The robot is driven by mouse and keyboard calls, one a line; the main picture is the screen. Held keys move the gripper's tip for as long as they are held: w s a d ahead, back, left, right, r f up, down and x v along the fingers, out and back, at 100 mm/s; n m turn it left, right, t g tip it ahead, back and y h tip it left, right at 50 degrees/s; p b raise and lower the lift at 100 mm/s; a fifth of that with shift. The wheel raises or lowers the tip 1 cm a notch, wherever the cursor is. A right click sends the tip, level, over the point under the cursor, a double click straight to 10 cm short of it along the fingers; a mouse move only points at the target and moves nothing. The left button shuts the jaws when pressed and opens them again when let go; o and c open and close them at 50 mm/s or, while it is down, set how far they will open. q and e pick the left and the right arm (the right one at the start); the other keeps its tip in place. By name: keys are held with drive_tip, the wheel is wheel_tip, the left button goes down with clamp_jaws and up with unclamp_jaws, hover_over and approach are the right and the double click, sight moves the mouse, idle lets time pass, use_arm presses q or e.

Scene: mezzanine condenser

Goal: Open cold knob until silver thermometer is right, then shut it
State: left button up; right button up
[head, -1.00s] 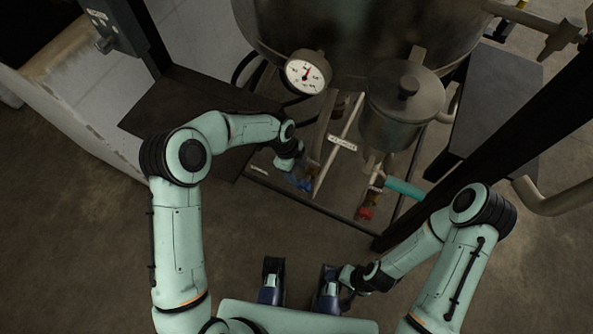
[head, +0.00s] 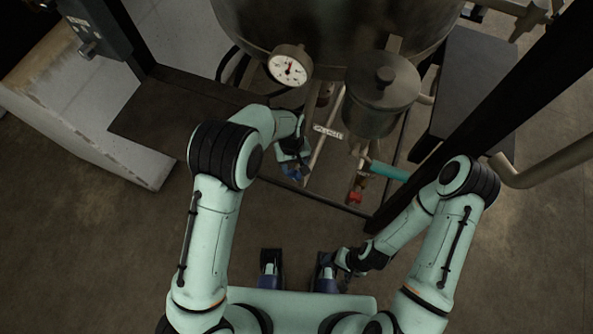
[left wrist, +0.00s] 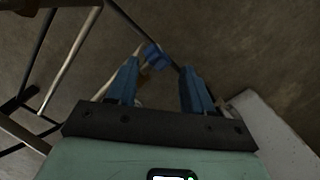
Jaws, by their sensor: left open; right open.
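The silver-rimmed round thermometer (head: 290,66) hangs on the vessel's front in the head view. Its needle points roughly upward; the scale is too small to read. The blue cold knob (left wrist: 155,56) shows in the left wrist view, just beyond and between the fingertips. My left gripper (left wrist: 158,64) is open, its blue fingers on either side of the line to the knob, not closed on it. In the head view my left gripper (head: 292,170) is low under the vessel, its fingers hard to separate from the knob. My right gripper (head: 338,270) is open, low near my base, its fingers unclear.
A lidded pot (head: 382,92) and the big metal vessel (head: 335,35) are above. Frame bars and a dark post (head: 470,135) stand close by. Open floor lies in front.

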sight(296, 173)
use_arm(q)
drive_tip(key=f+n, duration=0.6)
drive_tip(key=n, duration=0.1)
drive_tip(key=w+f+n+t, duration=0.1)
drive_tip(key=f+n, duration=0.2)
drive_tip(key=n, duration=0.1)
drive_tip(key=shift+w+d+f+y, duration=0.1)
drive_tip(key=shift+d+f+y, duration=0.2)
clamp_jaws()
